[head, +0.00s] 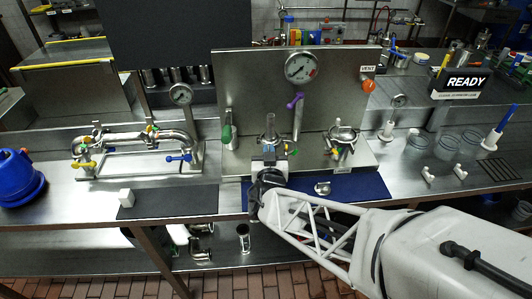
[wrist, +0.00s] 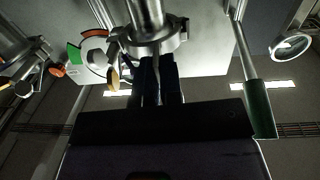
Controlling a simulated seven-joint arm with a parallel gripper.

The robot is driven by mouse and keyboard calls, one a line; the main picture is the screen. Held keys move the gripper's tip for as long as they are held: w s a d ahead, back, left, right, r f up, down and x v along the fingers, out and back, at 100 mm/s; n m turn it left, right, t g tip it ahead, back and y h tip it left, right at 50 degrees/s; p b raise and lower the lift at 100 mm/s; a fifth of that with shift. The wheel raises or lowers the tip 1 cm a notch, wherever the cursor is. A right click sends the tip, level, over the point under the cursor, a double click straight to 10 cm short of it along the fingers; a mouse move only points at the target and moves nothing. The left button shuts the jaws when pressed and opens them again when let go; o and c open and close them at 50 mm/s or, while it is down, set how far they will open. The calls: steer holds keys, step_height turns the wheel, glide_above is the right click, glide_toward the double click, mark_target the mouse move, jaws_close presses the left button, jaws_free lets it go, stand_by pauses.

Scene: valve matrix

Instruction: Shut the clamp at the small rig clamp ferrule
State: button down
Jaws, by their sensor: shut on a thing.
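My gripper (head: 268,168) is at the middle rig, against the lower front of an upright metal pipe (head: 270,128). In the wrist view a steel clamp (wrist: 155,42) sits around the ferrule joint of that pipe (wrist: 146,12). My two dark fingers (wrist: 160,78) are close together just below the clamp, shut on a narrow part at its near side. The fingers hide most of that part, so I cannot tell whether the clamp is fully shut. In the head view my gripper covers much of the clamp.
A steel back panel (head: 245,85) with a gauge (head: 300,67) stands behind. A purple-handled lever (head: 295,101) and a green handle (head: 226,134) are near my gripper. A pipe loop (head: 130,138) is to the left, another clamped fitting (head: 343,133) to the right. A blue mat (head: 365,186) lies in front.

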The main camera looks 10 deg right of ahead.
steer(key=shift+w+d+r+n+y, duration=0.15)
steer(key=shift+d+n+y, duration=0.1)
steer(key=shift+n+y, duration=0.4)
steer(key=c, duration=1.3)
jaws_free()
steer(key=shift+s, duration=3.95)
steer(key=shift+d+m, duration=0.15)
steer(key=shift+m, duration=0.1)
